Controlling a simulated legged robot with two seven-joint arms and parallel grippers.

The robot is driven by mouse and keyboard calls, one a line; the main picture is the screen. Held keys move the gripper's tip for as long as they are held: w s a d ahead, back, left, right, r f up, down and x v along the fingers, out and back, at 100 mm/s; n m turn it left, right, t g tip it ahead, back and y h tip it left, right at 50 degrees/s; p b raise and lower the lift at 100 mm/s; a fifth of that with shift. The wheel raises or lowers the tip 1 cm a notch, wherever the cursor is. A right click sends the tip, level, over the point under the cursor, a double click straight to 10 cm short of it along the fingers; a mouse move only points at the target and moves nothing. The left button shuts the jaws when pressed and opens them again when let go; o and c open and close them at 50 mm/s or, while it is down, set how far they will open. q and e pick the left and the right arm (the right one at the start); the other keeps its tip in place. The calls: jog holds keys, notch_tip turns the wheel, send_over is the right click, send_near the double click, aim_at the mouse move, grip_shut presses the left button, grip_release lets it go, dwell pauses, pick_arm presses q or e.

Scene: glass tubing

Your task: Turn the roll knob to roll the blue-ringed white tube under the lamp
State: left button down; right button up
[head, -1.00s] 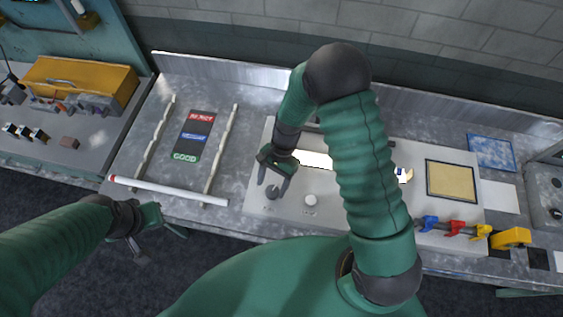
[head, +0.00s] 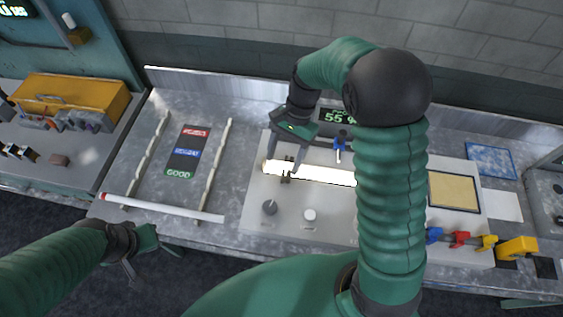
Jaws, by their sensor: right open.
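A bright white bar (head: 325,174) glows on the pale panel; it looks like the lit tube or lamp strip, and glare and my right arm hide any blue ring. A dark knob (head: 269,207) with a pale pointer mark and a white knob (head: 310,215) stand at the panel's front; their labels are too small to read. My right gripper (head: 284,166) is open, its fingers apart over the bar's left end by a small dark support. I cannot tell whether they touch it. My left gripper (head: 152,262) is open and empty before the table's front edge.
A red-ended white tube (head: 165,208) lies across the front of two pale rails. A sign reading GOOD (head: 178,173) lies between them. A display (head: 340,117) reads about 55 %. Coloured clamps (head: 460,239) stand at the right. An orange toolbox (head: 72,98) stands at left.

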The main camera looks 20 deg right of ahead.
jog(key=s+m+t+b, duration=0.2)
jog(key=s+m+b, duration=0.1)
jog(key=m, duration=0.1)
jog(key=m+b, duration=0.1)
jog(key=m, duration=0.3)
send_over(270, 206)
jog(key=d, duration=0.2)
jog(key=shift+t, duration=0.4)
notch_tip(270, 206, down, 10)
jog(key=shift+s+d+r, duration=0.1)
jog(key=shift+r, duration=0.05)
jog(key=shift+y, duration=0.3)
jog(key=x, duration=0.4)
jog(key=shift+d+f, duration=0.2)
jog(key=shift+f, duration=0.9)
jog(key=shift+a, duration=0.2)
jog(key=shift+c, duration=0.4)
jog(key=shift+a+r, duration=0.1)
jog(key=shift+a, duration=0.1)
jog(key=c, duration=0.5)
jog(key=shift+d, duration=0.15)
grip_shut()
pick_arm(q)
jog(key=f, duration=0.2)
jog(key=d+f, duration=0.1)
jog(key=f, duration=0.1)
jog(key=shift+s+f, duration=0.1)
jog(key=shift+f, duration=0.3)
